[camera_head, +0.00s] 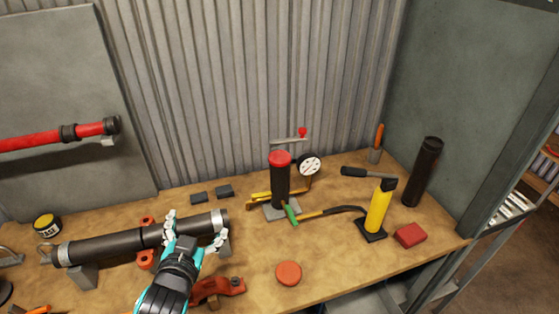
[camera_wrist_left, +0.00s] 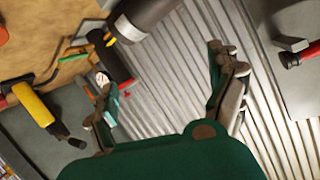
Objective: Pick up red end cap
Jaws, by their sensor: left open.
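A round, flat orange-red cap (camera_head: 289,273) lies on the wooden bench near its front edge. It appears to be the red end cap, and it shows partly at the left edge of the wrist view (camera_wrist_left: 3,36). My left gripper (camera_head: 195,231) is open and empty, its fingers spread in front of the dark pipe (camera_head: 106,245). It is to the left of the cap and apart from it. Both its fingers also show in the left wrist view (camera_wrist_left: 163,82). My right gripper is in neither view.
A red clamp (camera_head: 217,288) lies between my left arm and the cap. A red-topped black pump (camera_head: 281,182), gauge (camera_head: 309,166), yellow cylinder (camera_head: 378,211) and red block (camera_head: 410,236) stand behind or right. Bare bench surrounds the cap.

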